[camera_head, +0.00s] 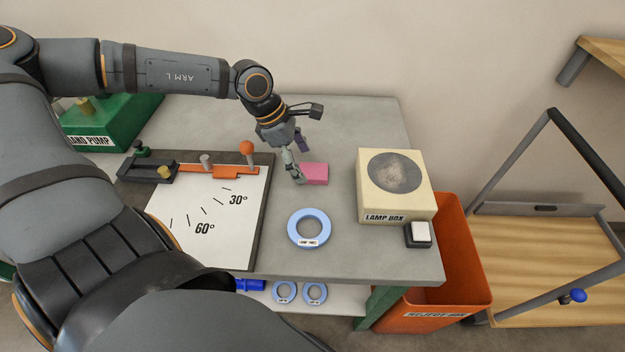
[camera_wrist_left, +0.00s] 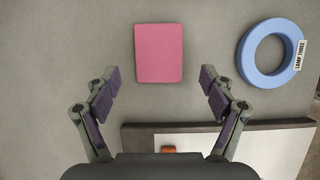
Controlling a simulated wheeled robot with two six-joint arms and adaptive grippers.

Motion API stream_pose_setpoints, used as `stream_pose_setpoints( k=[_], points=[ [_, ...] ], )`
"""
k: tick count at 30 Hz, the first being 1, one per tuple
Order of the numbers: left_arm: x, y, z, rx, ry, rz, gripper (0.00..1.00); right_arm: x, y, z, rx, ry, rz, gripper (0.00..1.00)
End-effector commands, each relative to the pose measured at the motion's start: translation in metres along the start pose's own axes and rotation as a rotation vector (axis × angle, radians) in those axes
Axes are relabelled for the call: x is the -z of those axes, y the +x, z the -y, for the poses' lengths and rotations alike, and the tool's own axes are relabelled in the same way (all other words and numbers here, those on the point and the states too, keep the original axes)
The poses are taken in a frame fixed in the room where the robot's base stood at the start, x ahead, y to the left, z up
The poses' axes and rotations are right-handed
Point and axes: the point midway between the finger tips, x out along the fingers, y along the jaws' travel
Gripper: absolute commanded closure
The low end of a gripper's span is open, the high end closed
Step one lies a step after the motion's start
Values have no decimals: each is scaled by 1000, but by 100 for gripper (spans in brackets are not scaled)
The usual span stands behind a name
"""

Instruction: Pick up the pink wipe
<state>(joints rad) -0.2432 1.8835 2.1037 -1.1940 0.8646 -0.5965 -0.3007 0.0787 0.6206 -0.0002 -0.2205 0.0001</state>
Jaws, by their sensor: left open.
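The pink wipe (camera_head: 315,174) is a small pink block lying flat on the grey table top (camera_head: 345,125). In the left wrist view the wipe (camera_wrist_left: 159,54) lies ahead of the fingertips, roughly centred between them. My left gripper (camera_head: 299,163) is open and empty, low over the table beside the wipe. In the left wrist view its two fingers (camera_wrist_left: 160,88) are spread wider than the wipe and do not touch it. My right gripper is not in view.
A blue ring (camera_head: 290,228) lies near the wipe, by the angle board (camera_head: 205,225) with its orange lever. A cream lamp box (camera_head: 408,207) stands at the right. An orange reject bin (camera_head: 462,250) is beyond the table's right edge. The table behind the wipe is clear.

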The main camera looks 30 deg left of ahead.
Motion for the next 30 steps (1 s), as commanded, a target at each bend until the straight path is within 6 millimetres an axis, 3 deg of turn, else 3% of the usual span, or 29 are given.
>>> stream_pose_setpoints(
  k=[5,14,24,30],
  points=[
    [2,18,0,2,2,-4,17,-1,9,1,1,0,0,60],
    [0,20,0,0,0,1,17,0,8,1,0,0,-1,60],
    [0,20,0,0,0,1,60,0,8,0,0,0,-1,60],
    [0,20,0,0,1,1,61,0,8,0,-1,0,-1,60]
  ],
)
